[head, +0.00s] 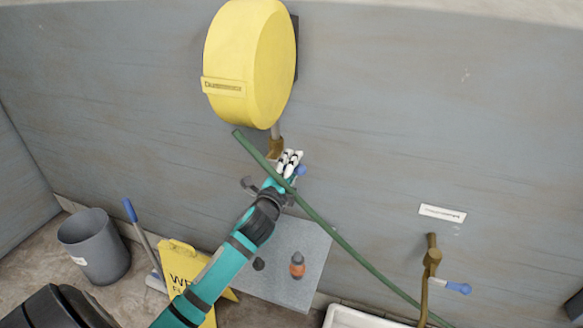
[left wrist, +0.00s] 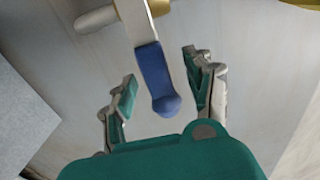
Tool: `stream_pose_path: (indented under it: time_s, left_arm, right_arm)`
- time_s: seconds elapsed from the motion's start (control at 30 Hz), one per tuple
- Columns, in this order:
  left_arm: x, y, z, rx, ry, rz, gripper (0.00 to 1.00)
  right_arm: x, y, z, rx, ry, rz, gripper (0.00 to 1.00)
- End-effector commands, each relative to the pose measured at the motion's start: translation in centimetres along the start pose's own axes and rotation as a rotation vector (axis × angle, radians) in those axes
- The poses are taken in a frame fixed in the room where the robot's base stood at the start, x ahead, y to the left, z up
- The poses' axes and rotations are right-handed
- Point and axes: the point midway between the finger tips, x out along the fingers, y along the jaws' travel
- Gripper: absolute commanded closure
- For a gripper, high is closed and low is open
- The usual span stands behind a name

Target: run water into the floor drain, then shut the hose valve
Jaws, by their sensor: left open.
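A brass valve (head: 275,148) sits on the wall pipe under the yellow hose reel. Its blue lever tip (head: 301,170) shows beside my left gripper (head: 289,157). In the left wrist view, the blue lever (left wrist: 155,78) reaches between the spread fingers of my left gripper (left wrist: 164,90), with gaps on both sides. This gripper is open and holds nothing. The green hose (head: 345,243) runs diagonally past the gripper down to the lower right; its lower end is out of view. No water shows, and I cannot make out the floor drain. My right gripper is not in view.
The yellow reel (head: 243,60) is above. A second brass valve (head: 432,258) with a blue lever (head: 458,287) is at right, near a white basin (head: 345,317). Below stand a grey bench (head: 275,285) with an orange-and-dark bottle (head: 297,264), a yellow sign (head: 180,258) and a grey bin (head: 93,248).

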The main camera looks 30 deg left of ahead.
Motion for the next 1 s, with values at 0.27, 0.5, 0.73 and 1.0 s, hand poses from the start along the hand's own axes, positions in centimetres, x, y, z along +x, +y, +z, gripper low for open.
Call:
stream_pose_path:
  time_s: [0.27,0.5,0.73,1.0]
  left_arm:
    - [-0.04,0.02,0.00,0.000,0.000,0.000,0.66]
    - [-0.05,0.08,0.00,0.000,0.000,0.002,0.98]
    - [-0.07,0.19,-0.01,0.001,0.000,0.004,1.00]
    - [-0.09,0.12,-0.02,-0.011,-0.001,0.006,1.00]
  right_arm:
    - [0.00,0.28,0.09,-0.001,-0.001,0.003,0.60]
    - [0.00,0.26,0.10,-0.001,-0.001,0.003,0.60]
    - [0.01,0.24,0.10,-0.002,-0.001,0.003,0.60]
    - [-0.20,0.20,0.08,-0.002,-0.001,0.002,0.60]
